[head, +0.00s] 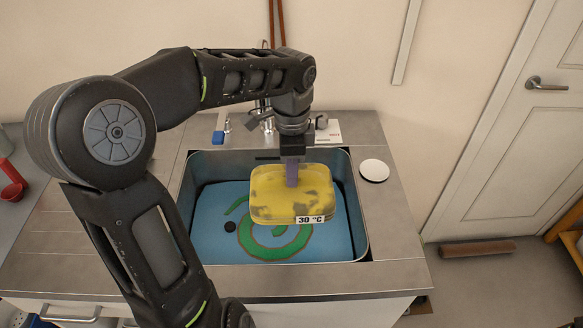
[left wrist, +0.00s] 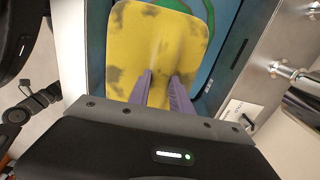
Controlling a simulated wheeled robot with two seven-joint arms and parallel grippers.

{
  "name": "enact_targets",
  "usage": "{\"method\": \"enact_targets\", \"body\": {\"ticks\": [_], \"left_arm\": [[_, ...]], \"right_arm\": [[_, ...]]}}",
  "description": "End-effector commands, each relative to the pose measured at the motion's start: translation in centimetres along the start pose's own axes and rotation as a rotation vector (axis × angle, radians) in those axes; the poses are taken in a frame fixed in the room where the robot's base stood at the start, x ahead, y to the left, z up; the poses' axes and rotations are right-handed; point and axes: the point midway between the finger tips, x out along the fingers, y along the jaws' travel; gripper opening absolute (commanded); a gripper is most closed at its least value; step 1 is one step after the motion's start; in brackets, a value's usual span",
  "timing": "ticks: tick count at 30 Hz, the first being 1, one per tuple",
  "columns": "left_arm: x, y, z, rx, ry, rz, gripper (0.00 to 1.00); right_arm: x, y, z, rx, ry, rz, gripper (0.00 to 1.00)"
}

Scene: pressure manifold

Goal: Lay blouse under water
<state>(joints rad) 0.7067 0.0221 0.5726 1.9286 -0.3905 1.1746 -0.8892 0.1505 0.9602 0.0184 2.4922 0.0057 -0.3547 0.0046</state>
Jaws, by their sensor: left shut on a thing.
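The blouse (head: 265,205) appears as a yellow, rounded, block-like bundle with grey patches and a white "30 °C" label on its front. It is over the steel sink (head: 358,225), right of the basin's middle. My left gripper (head: 291,172) points down from above, with purple fingers shut on the blouse. In the left wrist view the blouse (left wrist: 150,45) lies at the fingertips of the left gripper (left wrist: 161,82). The basin's blue inside (head: 212,215) carries a green spiral with a red edge. I cannot tell whether the blouse touches the water. My right gripper is out of view.
A black round disc (head: 230,227) shows in the basin's left part. A white disc (head: 374,170) lies on the counter right of the sink. A faucet (head: 262,112) and a blue item (head: 218,138) are behind it. A red ladle (head: 12,185) lies far left.

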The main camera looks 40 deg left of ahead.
Motion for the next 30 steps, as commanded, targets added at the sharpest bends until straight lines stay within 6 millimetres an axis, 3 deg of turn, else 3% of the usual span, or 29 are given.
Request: {"method": "enact_targets", "body": {"ticks": [30], "left_arm": [[5.7, 0.0, 0.0, 0.0, 0.0, -0.001, 0.0]], "right_arm": [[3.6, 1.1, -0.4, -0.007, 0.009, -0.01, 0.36]]}}
